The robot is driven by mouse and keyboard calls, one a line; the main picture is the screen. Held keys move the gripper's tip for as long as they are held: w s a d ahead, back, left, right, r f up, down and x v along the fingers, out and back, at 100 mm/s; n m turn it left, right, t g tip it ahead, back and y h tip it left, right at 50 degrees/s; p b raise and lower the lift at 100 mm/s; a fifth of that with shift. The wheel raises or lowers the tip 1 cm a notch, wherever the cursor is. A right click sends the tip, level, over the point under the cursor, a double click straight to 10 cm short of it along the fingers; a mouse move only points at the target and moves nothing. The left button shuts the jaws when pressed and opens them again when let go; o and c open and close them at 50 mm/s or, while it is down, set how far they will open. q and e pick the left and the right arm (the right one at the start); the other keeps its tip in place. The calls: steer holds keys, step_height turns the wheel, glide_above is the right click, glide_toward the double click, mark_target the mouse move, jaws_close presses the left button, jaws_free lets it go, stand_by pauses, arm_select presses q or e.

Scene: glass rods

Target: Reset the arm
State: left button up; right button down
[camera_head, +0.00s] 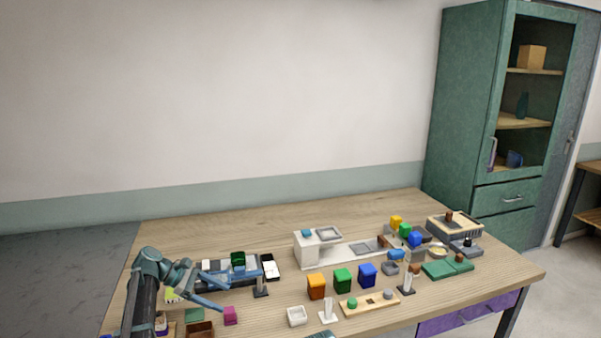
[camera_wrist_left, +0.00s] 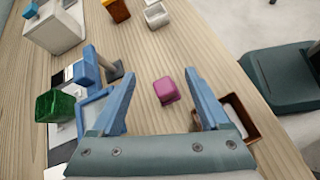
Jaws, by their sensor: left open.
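My left arm comes in from the left in the head view. Its gripper (camera_head: 226,290) has its two blue fingers spread apart over the left part of the table. In the left wrist view the gripper (camera_wrist_left: 161,74) is open with nothing clamped. A pink block (camera_head: 230,315) is on the table near the fingertips; in the left wrist view the pink block (camera_wrist_left: 166,90) shows between the fingers, apart from both. No glass rod can be made out.
A green block (camera_head: 238,258) stands beyond the left gripper. A brown open box (camera_head: 200,329) is near the front edge. A small white container (camera_head: 297,316) and orange (camera_head: 316,286), green (camera_head: 343,280) and blue (camera_head: 367,275) blocks stand to the right. The table's back left is clear.

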arm_select(q)
steer(key=s+d+f+m, duration=0.1)
steer(key=s+d, duration=0.1)
steer(key=s+d+m+g+y, duration=0.1)
steer(key=d, duration=0.2)
steer(key=s+d+f+m+y, duration=0.1)
steer(key=s+d, duration=0.1)
steer(key=d, duration=0.1)
steer(key=shift+s+f+m+g, duration=0.3)
steer(key=shift+s+f+g, duration=0.05)
steer(key=shift+g, duration=0.05)
steer(key=s+d+f+m+y, duration=0.2)
steer(key=s+d+m+y, duration=0.3)
steer(key=s+m, duration=0.3)
steer(key=s+d+f+m+y, duration=0.3)
steer(key=s+d+m+y, duration=0.2)
steer(key=s, duration=0.9)
steer(key=m, duration=0.3)
steer(key=shift+s+d+f+m+p, duration=0.2)
steer(key=shift+s+m+p, duration=0.1)
steer(key=shift+m+p, duration=0.1)
steer(key=shift+a, duration=0.15)
